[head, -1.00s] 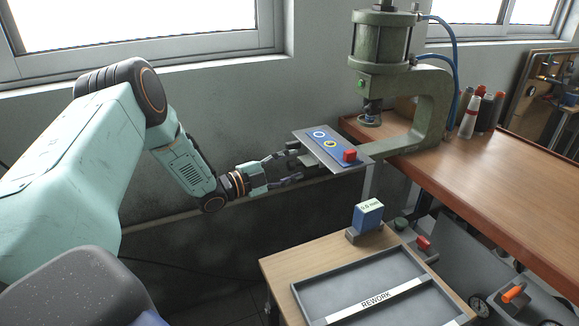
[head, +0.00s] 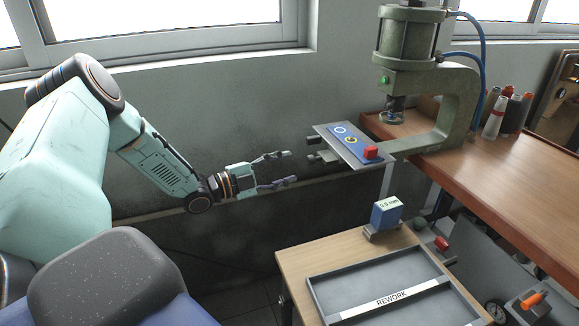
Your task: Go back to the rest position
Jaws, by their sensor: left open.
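My left gripper (head: 290,167) is open and empty, in the air in front of the grey wall. Its two fingers point right, with a gap between them and the metal plate. The panel stands beside the green pneumatic press (head: 458,105). My right gripper is not in view.
A wooden bench (head: 510,185) runs along the right, with several bottles (head: 497,118) on it. A lower wooden table (head: 300,262) holds a grey REWORK tray (head: 322,300) and a blue block (head: 387,213) marked in mm. Free air lies around my left gripper, below the window.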

